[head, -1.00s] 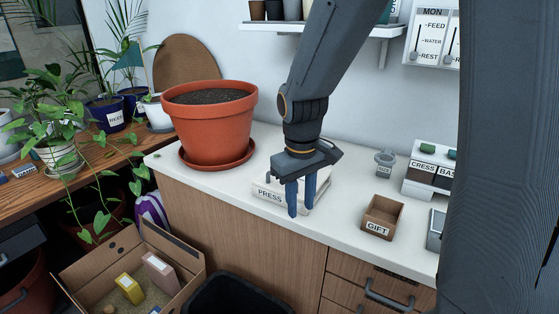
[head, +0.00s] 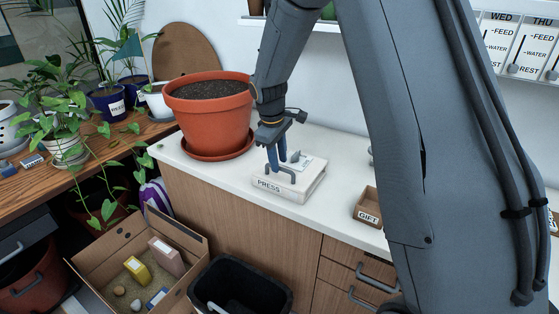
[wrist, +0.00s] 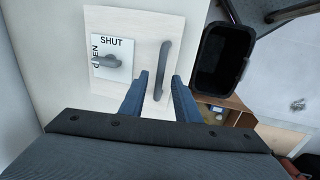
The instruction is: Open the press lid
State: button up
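The press (head: 295,195) is a low white box labelled PRESS on the counter, its lid lying flat. Its grey bar handle (wrist: 164,65) shows in the wrist view. A grey turning latch (wrist: 110,62) sits on a white plate marked OPEN and SHUT, its narrow end towards OPEN. My gripper (head: 279,163) is over the lid, pointing down. In the wrist view its two blue fingers (wrist: 160,78) are apart, one on each side of the handle, with gaps showing. I cannot tell how deep they reach.
A large terracotta pot (head: 212,120) stands close left of the press. A GIFT box (head: 368,206) is to the right. Below the counter front are a black bin (head: 240,264) and an open cardboard box (head: 90,266). Counter is clear between press and GIFT box.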

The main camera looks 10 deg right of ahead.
jog(key=shift+w+d+f, duration=0.1)
jog(key=shift+f, duration=0.55)
grip_shut()
